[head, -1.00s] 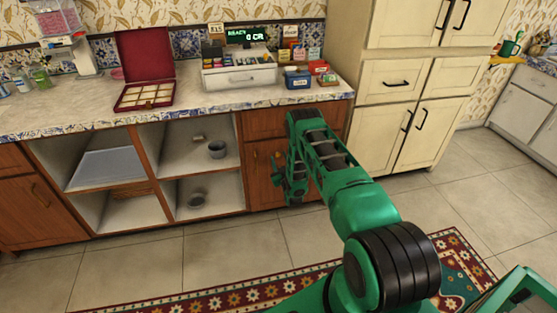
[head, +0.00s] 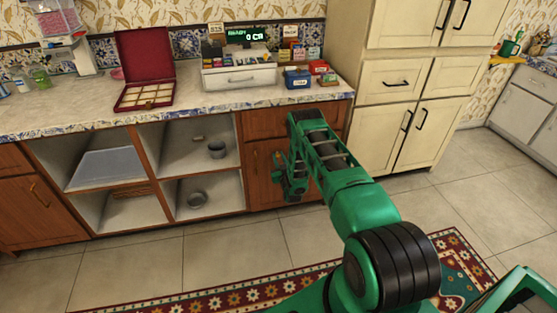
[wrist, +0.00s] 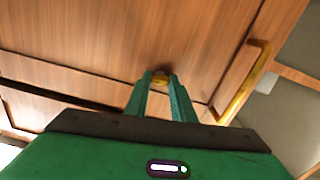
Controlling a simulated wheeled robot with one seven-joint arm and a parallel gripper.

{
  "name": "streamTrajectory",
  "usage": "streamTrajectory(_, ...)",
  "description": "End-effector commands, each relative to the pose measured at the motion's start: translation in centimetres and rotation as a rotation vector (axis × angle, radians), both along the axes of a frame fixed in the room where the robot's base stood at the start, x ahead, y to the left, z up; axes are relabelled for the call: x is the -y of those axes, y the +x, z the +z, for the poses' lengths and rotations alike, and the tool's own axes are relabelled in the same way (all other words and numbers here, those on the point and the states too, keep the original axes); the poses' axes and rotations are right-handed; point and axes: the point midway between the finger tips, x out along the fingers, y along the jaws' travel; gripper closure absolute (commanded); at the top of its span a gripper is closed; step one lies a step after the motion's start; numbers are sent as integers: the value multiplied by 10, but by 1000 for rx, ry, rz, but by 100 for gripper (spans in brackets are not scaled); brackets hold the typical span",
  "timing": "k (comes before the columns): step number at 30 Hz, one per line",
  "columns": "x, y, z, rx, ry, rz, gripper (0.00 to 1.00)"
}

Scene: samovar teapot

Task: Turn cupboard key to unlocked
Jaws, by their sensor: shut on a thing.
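The cupboard key, a small brass-coloured piece (wrist: 160,78), shows in the wrist view against the wooden cupboard door (wrist: 110,40). My gripper (wrist: 160,85) is shut on it, with one green finger on each side. The fingers hide most of the key, so I cannot tell how far it is turned. In the head view my gripper (head: 278,160) is at the brown cupboard door (head: 258,190) under the counter, and my arm covers much of that door. The key cannot be made out there.
A brass handle (wrist: 243,85) is to the right of the fingers in the wrist view. Open shelves (head: 240,150) with a grey pot (head: 217,150) are left of the door. A cream cupboard (head: 385,125) stands to the right.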

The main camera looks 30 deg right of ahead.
Motion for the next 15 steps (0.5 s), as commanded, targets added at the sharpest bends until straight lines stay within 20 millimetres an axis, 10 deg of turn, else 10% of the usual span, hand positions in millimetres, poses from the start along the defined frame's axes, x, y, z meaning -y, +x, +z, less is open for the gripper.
streamTrajectory(15, 0, 0, 0, 46, 161, 1, 100)
